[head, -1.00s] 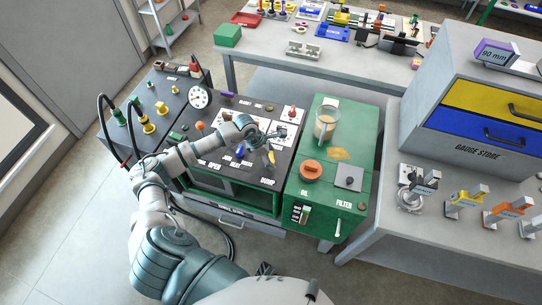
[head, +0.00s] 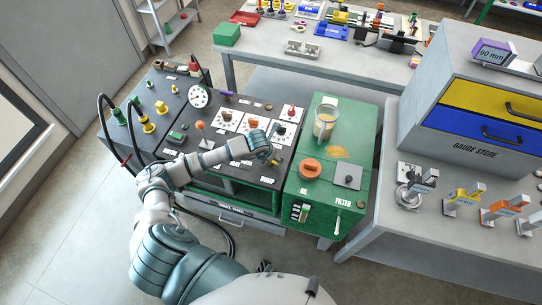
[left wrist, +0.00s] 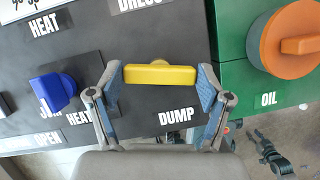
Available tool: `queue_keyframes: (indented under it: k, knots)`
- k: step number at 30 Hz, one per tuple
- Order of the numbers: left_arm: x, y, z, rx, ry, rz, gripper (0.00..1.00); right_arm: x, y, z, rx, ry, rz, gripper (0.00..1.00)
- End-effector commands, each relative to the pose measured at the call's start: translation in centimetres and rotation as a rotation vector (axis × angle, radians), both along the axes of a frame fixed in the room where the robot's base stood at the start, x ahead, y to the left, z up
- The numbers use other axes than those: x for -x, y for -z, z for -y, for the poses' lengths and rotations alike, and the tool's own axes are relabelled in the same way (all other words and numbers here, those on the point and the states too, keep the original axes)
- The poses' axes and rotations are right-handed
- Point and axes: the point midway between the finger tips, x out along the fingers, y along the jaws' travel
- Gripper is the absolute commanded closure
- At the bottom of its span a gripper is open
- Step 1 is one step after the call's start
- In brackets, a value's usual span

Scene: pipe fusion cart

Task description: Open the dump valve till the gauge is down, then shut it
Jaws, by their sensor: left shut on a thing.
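The dump valve's yellow bar handle (left wrist: 160,74) sits on the dark panel above the DUMP label in the left wrist view. My left gripper (left wrist: 161,80) is shut on it, with one finger at each end of the bar. The bar lies crosswise between the fingers in that view. In the head view my left gripper (head: 271,152) is at the panel's right front part and largely hides the handle. The round white gauge (head: 199,96) stands at the panel's back left. Its needle is too small to read. My right gripper is not in view.
A blue knob (left wrist: 52,92) is left of the handle, and the green unit with an orange OIL cap (left wrist: 287,45) is to the right. A red lever (head: 292,111) and an orange-topped lever (head: 200,125) stand on the panel. A jug (head: 325,122) stands on the green unit.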

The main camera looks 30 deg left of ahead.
Motion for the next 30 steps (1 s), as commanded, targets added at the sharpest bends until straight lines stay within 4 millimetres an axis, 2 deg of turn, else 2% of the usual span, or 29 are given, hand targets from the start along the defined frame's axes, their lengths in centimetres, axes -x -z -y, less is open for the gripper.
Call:
queue_keyframes:
  k: [12,30]
  knots:
    - [0.0,0.0,0.3,0.003,-0.219,-0.002,0.57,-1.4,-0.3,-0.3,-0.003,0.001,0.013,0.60]
    - [0.1,0.1,0.3,0.004,-0.261,-0.003,0.57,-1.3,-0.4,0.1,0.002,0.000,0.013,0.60]
